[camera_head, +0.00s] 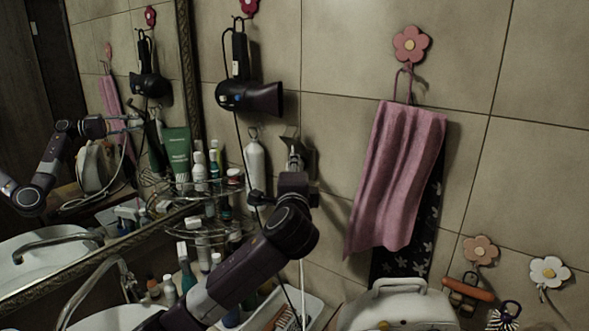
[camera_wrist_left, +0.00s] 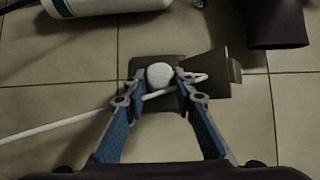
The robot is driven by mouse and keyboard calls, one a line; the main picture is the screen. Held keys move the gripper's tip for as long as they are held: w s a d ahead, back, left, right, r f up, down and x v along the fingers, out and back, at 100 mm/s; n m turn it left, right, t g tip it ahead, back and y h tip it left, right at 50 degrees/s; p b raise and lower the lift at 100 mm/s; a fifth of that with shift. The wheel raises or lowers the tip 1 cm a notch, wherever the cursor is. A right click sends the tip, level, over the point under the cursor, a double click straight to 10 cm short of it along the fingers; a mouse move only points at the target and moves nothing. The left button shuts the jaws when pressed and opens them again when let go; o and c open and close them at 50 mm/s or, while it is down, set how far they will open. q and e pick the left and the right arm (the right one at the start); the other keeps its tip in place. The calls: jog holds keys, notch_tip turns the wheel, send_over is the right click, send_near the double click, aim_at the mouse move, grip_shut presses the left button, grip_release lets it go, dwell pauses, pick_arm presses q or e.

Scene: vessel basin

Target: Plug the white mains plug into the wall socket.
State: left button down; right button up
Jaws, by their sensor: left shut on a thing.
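The white mains plug (camera_wrist_left: 160,75) sits between the fingertips of my left gripper (camera_wrist_left: 157,87) in the left wrist view, and the gripper is shut on it. In the head view my left gripper (camera_head: 293,158) is raised close to the tiled wall. Behind the plug is the dark wall socket (camera_wrist_left: 146,65), with a dark flap-like part to its right. It is mostly hidden by the gripper in the head view (camera_head: 307,152). I cannot tell whether the plug touches the socket. The white cable (camera_wrist_left: 60,125) runs from the plug down to the left. My right gripper is out of view.
A black hairdryer (camera_head: 250,97) hangs left of the socket, above a white bottle (camera_head: 255,165). A pink towel (camera_head: 398,180) hangs to the right. A corner shelf of toiletries (camera_head: 205,190) and a mirror (camera_head: 100,130) are left. A white case (camera_head: 400,310) stands below the towel.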

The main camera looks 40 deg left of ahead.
pick_arm(q)
jog(key=shift+w+a, duration=0.1)
jog(key=shift+w, duration=0.45)
dwell(0.4)
jog(key=c, duration=1.5)
grip_release()
jog(key=v, duration=1.2)
